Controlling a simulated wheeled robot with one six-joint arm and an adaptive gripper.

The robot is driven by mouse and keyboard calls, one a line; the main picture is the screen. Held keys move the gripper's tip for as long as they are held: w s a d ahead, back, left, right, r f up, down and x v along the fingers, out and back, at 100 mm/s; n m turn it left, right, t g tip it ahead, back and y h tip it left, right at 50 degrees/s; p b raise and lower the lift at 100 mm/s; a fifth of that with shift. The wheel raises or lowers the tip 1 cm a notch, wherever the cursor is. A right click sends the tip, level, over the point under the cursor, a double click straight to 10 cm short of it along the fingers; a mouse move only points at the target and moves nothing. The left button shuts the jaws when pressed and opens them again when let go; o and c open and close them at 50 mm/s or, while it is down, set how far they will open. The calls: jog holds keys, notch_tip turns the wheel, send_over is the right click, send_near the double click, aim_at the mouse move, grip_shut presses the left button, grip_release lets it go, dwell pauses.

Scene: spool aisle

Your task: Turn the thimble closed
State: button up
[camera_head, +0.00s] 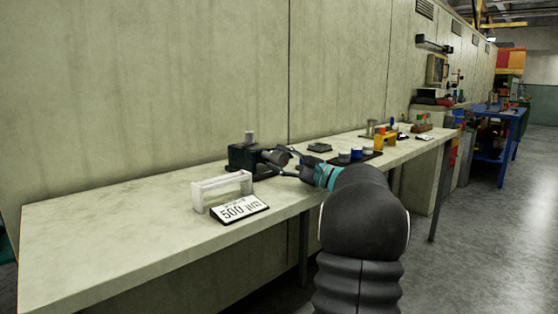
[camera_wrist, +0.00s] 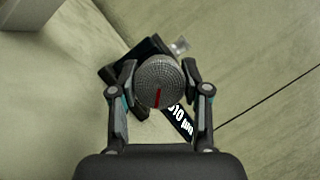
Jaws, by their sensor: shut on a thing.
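The thimble (camera_wrist: 158,84) is a round, grey knurled knob with a red line on its lower part in the wrist view. My gripper (camera_wrist: 160,73) is shut on it, with one finger at each side. Behind it is a dark block (camera_wrist: 148,48) with a small pale post (camera_wrist: 180,46). In the head view my gripper (camera_head: 280,158) is at the right side of the dark green block (camera_head: 242,157), whose grey post (camera_head: 249,138) stands on top. A dark label (camera_wrist: 180,122) with white characters ending in "10 µm" is partly hidden.
A white bridge-shaped frame (camera_head: 221,183) and a "500 µm" sign (camera_head: 240,208) stand on the long pale bench (camera_head: 110,235), left of my gripper. The wall runs behind. The bench's left end is clear.

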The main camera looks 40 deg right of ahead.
aim_at(285, 161)
jog(key=o, duration=1.1)
jog(key=shift+o, duration=0.2)
jog(key=shift+v, duration=3.75)
